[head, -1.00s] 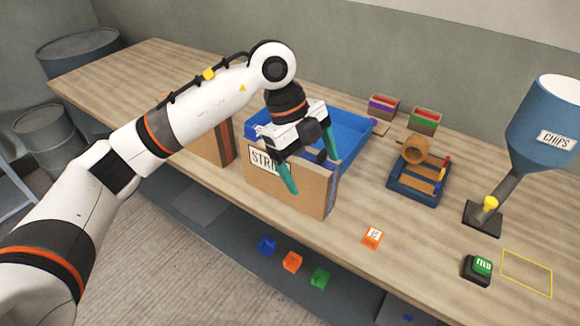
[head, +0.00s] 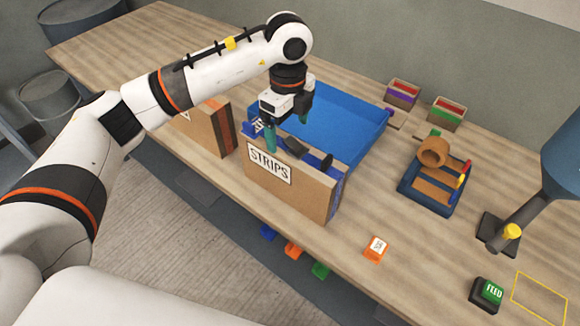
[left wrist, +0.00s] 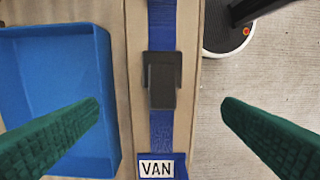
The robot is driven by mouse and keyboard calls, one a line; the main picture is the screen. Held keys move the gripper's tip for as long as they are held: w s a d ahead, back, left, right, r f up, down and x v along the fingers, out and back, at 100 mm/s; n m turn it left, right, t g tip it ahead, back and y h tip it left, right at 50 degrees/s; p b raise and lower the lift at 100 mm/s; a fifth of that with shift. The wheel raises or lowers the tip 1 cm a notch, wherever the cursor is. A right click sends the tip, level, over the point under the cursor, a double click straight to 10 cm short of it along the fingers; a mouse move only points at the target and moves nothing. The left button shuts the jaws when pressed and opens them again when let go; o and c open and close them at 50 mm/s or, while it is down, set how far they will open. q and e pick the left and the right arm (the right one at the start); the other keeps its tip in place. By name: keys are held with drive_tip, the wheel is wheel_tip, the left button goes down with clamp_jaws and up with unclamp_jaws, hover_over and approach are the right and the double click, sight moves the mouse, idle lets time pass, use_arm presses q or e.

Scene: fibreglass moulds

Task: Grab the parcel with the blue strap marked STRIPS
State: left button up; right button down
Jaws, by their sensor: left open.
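The cardboard parcel labelled STRIPS (head: 300,190) stands upright near the table's front edge in the head view. A blue strap runs along its top and shows on its right end. In the left wrist view the parcel's top (left wrist: 138,70) runs up the middle, with the blue strap (left wrist: 162,130), a black handle or buckle (left wrist: 162,80) and a blue tag reading VAN (left wrist: 157,168). My left gripper (head: 288,122) is open above the parcel. In the wrist view its green fingers lie to either side of the strap, holding nothing. My right gripper is out of view.
A blue tray (head: 350,125) lies right behind the parcel. Another parcel with an orange strap (head: 210,128) stands to its left. An orange block (head: 376,248), a blue rack (head: 432,198) and a FEED button (head: 487,294) are to the right.

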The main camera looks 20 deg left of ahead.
sight(290, 139)
use_arm(q)
drive_tip(key=shift+f, duration=0.3)
drive_tip(key=f, duration=0.1)
drive_tip(key=f+p, duration=0.2)
drive_tip(key=f, duration=0.1)
drive_tip(key=shift+s+d+f, duration=0.1)
drive_tip(key=shift+s+d, duration=0.15)
drive_tip(key=shift+d, duration=0.05)
drive_tip(key=shift+f, duration=0.45)
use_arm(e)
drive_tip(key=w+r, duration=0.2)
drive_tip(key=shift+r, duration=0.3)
use_arm(q)
drive_tip(key=shift+w, duration=0.1)
drive_tip(key=shift+c, duration=0.3)
drive_tip(key=shift+r, duration=0.1)
drive_tip(key=c, duration=1.9)
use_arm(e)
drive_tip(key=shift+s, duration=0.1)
